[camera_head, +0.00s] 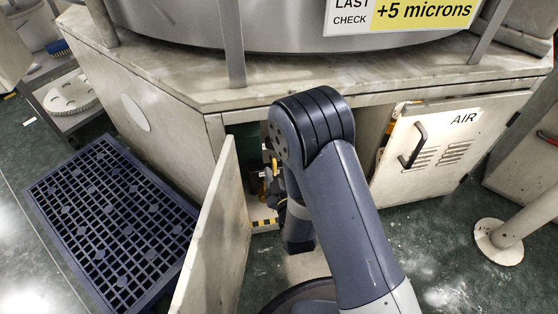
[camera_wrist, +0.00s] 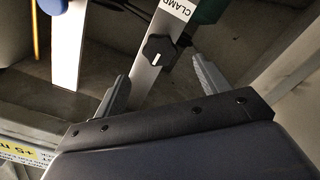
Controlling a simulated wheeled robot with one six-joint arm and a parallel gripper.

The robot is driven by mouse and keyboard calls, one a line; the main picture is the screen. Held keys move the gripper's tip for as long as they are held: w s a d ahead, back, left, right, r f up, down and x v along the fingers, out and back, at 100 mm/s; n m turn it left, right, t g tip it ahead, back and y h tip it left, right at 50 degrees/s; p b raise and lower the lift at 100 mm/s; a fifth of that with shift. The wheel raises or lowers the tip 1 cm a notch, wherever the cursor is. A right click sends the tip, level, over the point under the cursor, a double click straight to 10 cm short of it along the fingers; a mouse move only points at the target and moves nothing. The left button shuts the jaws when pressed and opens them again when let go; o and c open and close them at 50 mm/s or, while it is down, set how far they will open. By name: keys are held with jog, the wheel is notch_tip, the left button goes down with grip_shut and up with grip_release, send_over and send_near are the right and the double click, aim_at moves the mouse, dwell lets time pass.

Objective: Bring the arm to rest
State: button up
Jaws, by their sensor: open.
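My arm (camera_head: 345,215) reaches down and forward to the open cabinet under the big round machine. In the head view its wrist end is at the cabinet opening, and I cannot make out the fingers there. In the wrist view my gripper (camera_wrist: 160,68) is open, its two grey fingers well apart with nothing between them. A black knob (camera_wrist: 158,48) with a white mark sits on a pale metal strip just beyond the fingertips. A label reading "CLAMP" (camera_wrist: 176,8) is on the strip above it. Whether the fingers touch anything is not clear.
A cabinet door (camera_head: 218,245) stands open left of my arm. Another door marked "AIR" (camera_head: 430,145) stands right of it. A dark grid mat (camera_head: 110,220) lies on the floor at left. A round post foot (camera_head: 498,242) stands at right.

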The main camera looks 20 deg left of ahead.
jog(key=shift+w, duration=0.1)
jog(key=b+x, duration=0.2)
jog(key=x, duration=0.8)
jog(key=shift+w+a+b, duration=0.2)
jog(key=shift+w+b, duration=0.15)
jog(key=shift+b, duration=0.05)
jog(key=shift+s, duration=0.1)
